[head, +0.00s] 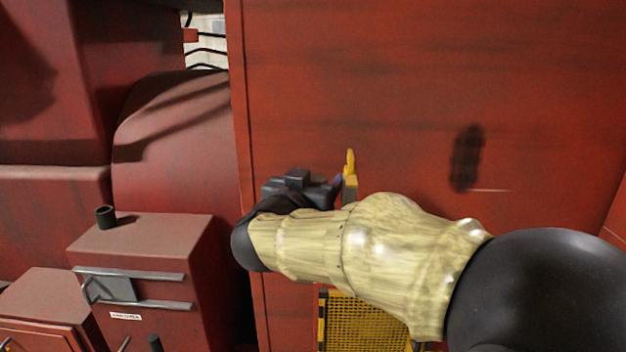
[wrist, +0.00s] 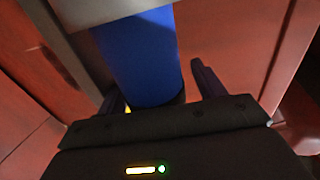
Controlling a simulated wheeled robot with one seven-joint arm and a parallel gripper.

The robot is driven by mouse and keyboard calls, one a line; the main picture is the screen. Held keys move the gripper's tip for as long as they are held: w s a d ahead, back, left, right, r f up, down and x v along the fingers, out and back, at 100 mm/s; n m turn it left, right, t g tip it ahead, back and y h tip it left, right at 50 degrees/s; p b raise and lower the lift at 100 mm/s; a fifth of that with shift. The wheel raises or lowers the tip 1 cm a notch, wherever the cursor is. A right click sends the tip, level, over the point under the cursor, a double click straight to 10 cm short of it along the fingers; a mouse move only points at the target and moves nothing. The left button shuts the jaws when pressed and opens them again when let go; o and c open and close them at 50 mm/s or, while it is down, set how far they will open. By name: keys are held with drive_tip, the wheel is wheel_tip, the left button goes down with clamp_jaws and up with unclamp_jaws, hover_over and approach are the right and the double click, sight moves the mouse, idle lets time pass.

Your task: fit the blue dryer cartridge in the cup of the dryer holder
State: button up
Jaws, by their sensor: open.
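The blue dryer cartridge (wrist: 140,55) is a smooth blue cylinder in the middle of the wrist view, with its lower end near my gripper's palm. My gripper (wrist: 160,88) is open, one finger on either side of the cartridge; the right finger stands visibly apart from it. A grey part (wrist: 88,12) lies around or beside the cartridge's far end; I cannot tell whether it is the holder or its cup. In the head view my forearm and gripper hide the cartridge. A yellow upright piece (head: 350,163) shows just beyond my gripper there.
A tall red panel (head: 430,90) stands behind my arm. A yellow mesh-fronted thing (head: 365,322) is below it. At the left, a red cabinet (head: 150,238) with metal rails carries a small dark cylinder (head: 105,216). A dark gap separates cabinet and panel.

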drive_tip(key=shift+d+f, duration=0.1)
drive_tip(key=b+v, duration=0.6)
drive_tip(key=v, duration=1.1)
drive_tip(key=shift+s, duration=0.2)
